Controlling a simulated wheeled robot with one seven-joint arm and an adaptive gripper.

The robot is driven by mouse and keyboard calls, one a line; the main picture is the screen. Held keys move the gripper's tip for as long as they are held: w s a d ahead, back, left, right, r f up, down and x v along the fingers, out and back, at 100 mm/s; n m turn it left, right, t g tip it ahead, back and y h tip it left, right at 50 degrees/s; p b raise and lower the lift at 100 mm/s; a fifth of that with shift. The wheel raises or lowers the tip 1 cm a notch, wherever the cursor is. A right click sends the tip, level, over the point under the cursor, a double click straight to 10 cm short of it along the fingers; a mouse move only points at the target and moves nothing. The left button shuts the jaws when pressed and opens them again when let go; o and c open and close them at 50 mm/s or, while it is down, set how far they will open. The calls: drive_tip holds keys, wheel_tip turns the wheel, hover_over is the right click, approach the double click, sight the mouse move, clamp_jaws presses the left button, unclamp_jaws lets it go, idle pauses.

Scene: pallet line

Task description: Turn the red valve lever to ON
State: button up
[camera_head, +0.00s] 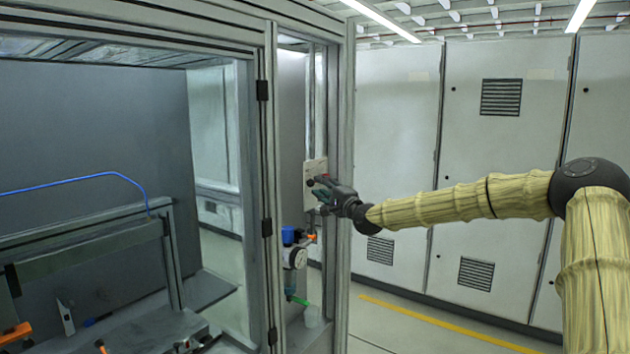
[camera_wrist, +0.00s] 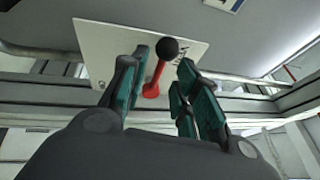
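The red valve lever (camera_wrist: 155,80) with a black ball knob shows in the wrist view, standing out from a pale plate (camera_wrist: 110,45). Its red base sits low on the plate and the knob is up and slightly right. My gripper (camera_wrist: 165,75) is open, with a teal-padded finger on each side of the lever. I cannot tell whether either finger touches it. In the head view my gripper (camera_head: 321,189) is at the plate (camera_head: 311,180) on the frame post and hides most of the lever. The plate's markings are too small to read.
A gauge and regulator unit (camera_head: 295,257) with a blue top hangs below the plate. An aluminium frame post (camera_head: 341,120) stands just right of the plate. Grey cabinets (camera_head: 400,130) line the back, and a cell with a blue hose (camera_head: 80,181) is at left.

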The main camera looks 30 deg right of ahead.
drive_tip(key=shift+w+r+p, duration=0.25)
drive_tip(key=shift+w+p, duration=0.25)
drive_tip(key=shift+w, duration=0.65)
drive_tip(key=shift+w+r+p, duration=0.2)
drive_tip(key=shift+w+p, duration=0.25)
drive_tip(key=shift+w, duration=0.7)
drive_tip(key=shift+a, duration=0.1)
clamp_jaws()
